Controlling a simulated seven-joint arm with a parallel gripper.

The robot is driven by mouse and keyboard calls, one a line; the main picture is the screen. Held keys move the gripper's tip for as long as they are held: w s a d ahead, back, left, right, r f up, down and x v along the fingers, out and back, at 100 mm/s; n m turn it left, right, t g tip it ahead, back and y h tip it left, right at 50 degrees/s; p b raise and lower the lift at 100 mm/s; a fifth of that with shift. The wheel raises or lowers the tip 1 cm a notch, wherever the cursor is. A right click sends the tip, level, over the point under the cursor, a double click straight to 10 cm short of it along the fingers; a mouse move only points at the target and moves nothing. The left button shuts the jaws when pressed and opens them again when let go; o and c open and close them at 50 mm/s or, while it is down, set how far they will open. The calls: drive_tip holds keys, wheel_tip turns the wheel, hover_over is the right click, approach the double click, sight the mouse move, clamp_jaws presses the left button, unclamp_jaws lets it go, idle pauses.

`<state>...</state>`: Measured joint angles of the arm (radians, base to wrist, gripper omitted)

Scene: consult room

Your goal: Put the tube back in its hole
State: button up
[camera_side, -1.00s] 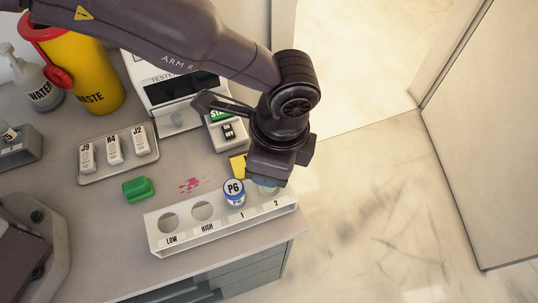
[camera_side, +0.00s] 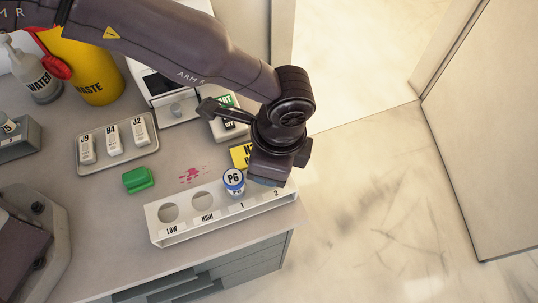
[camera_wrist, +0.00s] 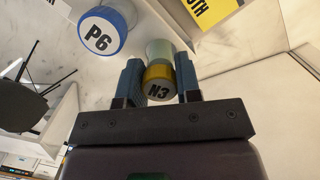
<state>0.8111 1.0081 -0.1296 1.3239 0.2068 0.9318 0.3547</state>
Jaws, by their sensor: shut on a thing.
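My gripper (camera_wrist: 158,85) is shut on a tube with a yellow cap marked N3 (camera_wrist: 160,82); the tube's pale body shows beyond the cap in the wrist view. In the side view my gripper (camera_side: 266,180) is at the right end of the white rack (camera_side: 178,236), over the place labelled 2. The gripper hides the held tube and that hole there, so I cannot tell whether the tube is in the hole. A blue-capped tube marked P6 (camera_side: 234,178) stands in the place labelled 1, just left of my gripper. The LOW and HIGH holes are empty.
A yellow card (camera_side: 240,155) lies behind the rack. A green block (camera_side: 138,179) and a pink stain (camera_side: 193,175) are left of it. A tester (camera_side: 172,105) and yellow waste bin (camera_side: 90,65) stand behind.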

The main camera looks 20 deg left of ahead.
drive_tip(key=shift+f, duration=0.25)
drive_tip(key=o, duration=1)
drive_tip(key=shift+o, duration=0.2)
drive_tip(key=shift+r, duration=0.1)
wheel_tip(320, 180, up, 13)
drive_tip(key=d, duration=0.1)
drive_tip(key=shift+w+d, duration=0.15)
drive_tip(key=shift+d, duration=0.1)
drive_tip(key=shift+f, duration=0.2)
